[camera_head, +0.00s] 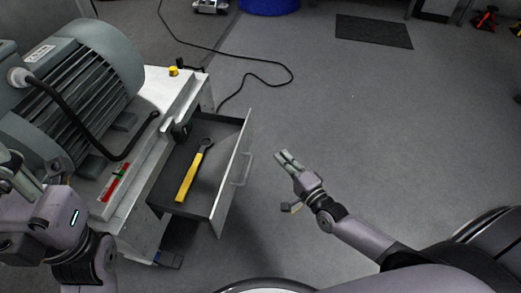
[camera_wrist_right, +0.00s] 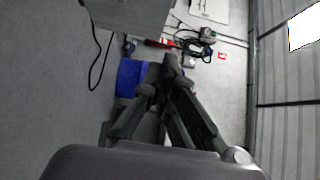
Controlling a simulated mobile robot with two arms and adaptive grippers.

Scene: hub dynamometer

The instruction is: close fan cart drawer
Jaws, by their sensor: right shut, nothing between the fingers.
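The fan cart (camera_head: 150,115) stands at the left in the head view. Its drawer (camera_head: 230,178) is pulled open to the right, with a handle (camera_head: 241,169) on its front panel. A tool with a yellow grip (camera_head: 189,178) lies in the drawer. My right gripper (camera_head: 285,158) is shut and empty, to the right of the drawer front and apart from it. Its fingers show in the right wrist view (camera_wrist_right: 170,75). My left gripper (camera_head: 22,172) is at the left edge, in front of the motor; its fingertips are partly cut off, so its opening is unclear.
A grey motor fan (camera_head: 75,85) sits on the cart, with a black cable and a red and green tool (camera_head: 116,182) nearby. A black cable (camera_head: 255,62) lies on the floor behind the drawer. A dark mat (camera_head: 373,31) lies further back.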

